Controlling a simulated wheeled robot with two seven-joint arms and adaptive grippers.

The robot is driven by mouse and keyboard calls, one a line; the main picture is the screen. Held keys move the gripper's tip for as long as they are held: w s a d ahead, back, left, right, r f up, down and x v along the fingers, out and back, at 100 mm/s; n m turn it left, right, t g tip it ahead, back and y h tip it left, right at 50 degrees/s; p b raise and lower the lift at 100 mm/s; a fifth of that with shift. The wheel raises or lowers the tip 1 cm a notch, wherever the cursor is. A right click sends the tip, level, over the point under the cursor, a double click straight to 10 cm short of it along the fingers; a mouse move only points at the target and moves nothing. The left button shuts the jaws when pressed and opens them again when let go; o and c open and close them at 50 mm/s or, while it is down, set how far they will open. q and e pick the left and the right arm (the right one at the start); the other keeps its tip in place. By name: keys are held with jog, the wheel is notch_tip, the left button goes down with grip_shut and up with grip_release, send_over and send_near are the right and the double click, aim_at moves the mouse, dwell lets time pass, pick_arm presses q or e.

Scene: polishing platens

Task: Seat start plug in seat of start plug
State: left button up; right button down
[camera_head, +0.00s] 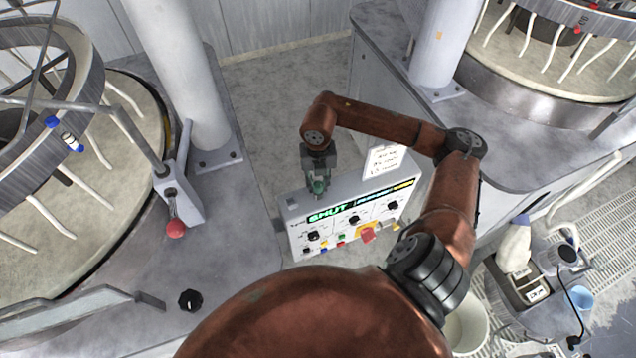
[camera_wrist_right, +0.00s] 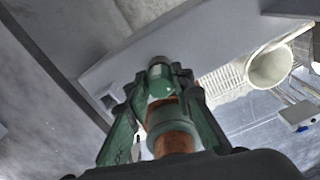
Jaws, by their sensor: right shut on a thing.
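My right gripper (camera_head: 318,188) points down just above the top left edge of the control box (camera_head: 351,217). It is shut on the start plug, a green body with a grey tip and an orange-copper part in the right wrist view (camera_wrist_right: 160,88). In the head view the plug is mostly hidden between the fingers. In the right wrist view the plug's tip points at the box top. A small dark square spot (camera_head: 293,204) lies on the box top left of the gripper; I cannot tell whether it is the seat. My left gripper is out of view.
The box front has a lit "SHUT" display, knobs and a red button (camera_head: 367,236). A red-knobbed lever (camera_head: 175,228) and a round polishing platen stand left. A white bottle (camera_head: 515,245), a blue cup (camera_head: 579,301) and a bucket (camera_head: 467,326) are at right.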

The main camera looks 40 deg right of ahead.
aim_at(319, 184)
jog(key=shift+f, duration=0.15)
jog(key=c, duration=1.6)
grip_release()
notch_tip(319, 184, up, 12)
